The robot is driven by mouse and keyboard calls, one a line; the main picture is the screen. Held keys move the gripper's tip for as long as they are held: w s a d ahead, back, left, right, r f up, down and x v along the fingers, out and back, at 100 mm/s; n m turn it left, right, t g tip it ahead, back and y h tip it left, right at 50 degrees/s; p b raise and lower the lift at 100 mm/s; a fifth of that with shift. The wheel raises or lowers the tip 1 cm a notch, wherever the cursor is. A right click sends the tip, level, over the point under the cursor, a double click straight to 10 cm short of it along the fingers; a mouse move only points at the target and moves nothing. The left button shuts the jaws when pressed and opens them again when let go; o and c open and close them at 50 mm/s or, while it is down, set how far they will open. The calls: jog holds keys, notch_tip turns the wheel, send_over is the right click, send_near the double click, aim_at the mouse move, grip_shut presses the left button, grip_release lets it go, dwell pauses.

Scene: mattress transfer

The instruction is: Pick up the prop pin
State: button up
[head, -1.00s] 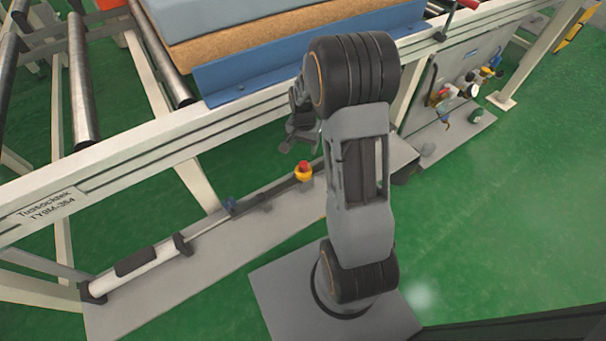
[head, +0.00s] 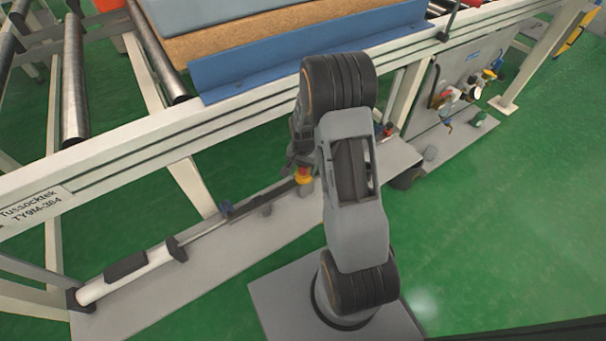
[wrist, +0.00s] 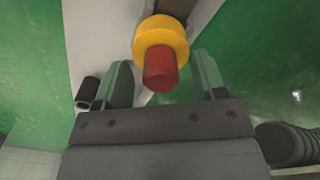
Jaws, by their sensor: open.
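The likely prop pin, a red knob with a yellow collar (head: 304,177), sits at the end of a long rod assembly on the low grey ledge under the frame. In the head view it is partly covered by my gripper (head: 297,160), which is directly above it. In the wrist view the yellow collar (wrist: 152,36) and red knob (wrist: 160,72) are large and near. My gripper (wrist: 163,72) is open, with one green-grey finger on each side of the red knob. Whether the fingers touch it cannot be told.
A grey-and-white cylinder with a rod (head: 125,275) lies along the ledge to the left. The cream frame beam (head: 130,145) runs above, carrying a blue bracket (head: 310,45) and a mattress stack. A panel with valves and gauges (head: 470,85) stands right. Green floor (head: 520,220) is clear at right.

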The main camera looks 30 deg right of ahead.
jog(key=shift+f, duration=0.45)
jog(key=shift+c, duration=0.5)
jog(key=c, duration=1)
notch_tip(320, 180, up, 10)
jog(key=p, duration=0.3)
jog(key=shift+p, duration=0.35)
jog(key=shift+r, duration=0.2)
jog(key=shift+r+p, duration=3.1)
jog(key=shift+r, duration=0.5)
